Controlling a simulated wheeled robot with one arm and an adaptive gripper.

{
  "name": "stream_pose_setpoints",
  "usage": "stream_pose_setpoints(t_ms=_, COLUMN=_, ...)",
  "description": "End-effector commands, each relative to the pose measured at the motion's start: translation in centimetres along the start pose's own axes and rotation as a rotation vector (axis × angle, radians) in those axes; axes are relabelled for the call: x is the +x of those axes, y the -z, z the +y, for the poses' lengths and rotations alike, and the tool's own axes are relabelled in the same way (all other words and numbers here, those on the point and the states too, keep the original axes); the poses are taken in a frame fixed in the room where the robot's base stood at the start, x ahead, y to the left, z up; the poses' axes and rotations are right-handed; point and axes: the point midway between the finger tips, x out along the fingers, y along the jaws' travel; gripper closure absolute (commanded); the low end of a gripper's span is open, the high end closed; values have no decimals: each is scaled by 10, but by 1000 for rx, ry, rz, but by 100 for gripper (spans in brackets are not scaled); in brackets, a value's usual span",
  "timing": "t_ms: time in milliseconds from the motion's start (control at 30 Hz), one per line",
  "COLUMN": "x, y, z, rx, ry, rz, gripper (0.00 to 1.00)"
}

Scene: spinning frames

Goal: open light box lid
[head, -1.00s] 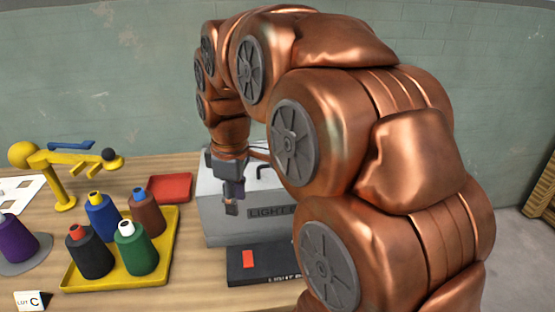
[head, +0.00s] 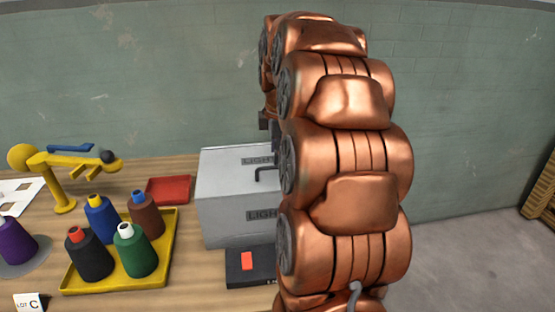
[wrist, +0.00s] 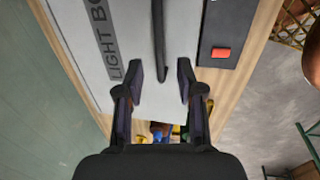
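The light box (head: 225,215) is a grey box on the table, its lid (head: 225,165) lying flat and shut, with a dark bar handle (head: 264,172) on top. My arm hides its right part. In the wrist view the lid (wrist: 125,20) fills the upper middle, and the handle (wrist: 158,40) runs down between my fingers. My gripper (wrist: 160,72) is open and empty, its fingertips on either side of the handle's near end. Whether they are at handle height, I cannot tell. In the head view the gripper is mostly hidden behind my arm.
A dark switch base (head: 236,276) with a red button (head: 246,261) sits in front of the box. A yellow tray (head: 75,283) of thread cones, a red tray (head: 169,190) and a yellow stand (head: 63,185) are to the left. A wall is behind.

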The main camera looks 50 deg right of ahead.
Motion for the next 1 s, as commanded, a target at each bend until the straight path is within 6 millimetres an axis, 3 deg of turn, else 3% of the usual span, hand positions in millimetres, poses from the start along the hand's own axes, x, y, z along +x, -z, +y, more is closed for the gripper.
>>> stream_pose_setpoints(t_ms=333, x=35, y=0, z=0, rx=0, ry=-1, rz=-1, gripper=63)
stream_pose_setpoints(t_ms=733, x=42, y=0, z=-1, rx=1, ry=0, rz=0, gripper=63)
stream_pose_setpoints(t_ms=1000, x=42, y=0, z=0, rx=1, ry=0, rz=0, gripper=90)
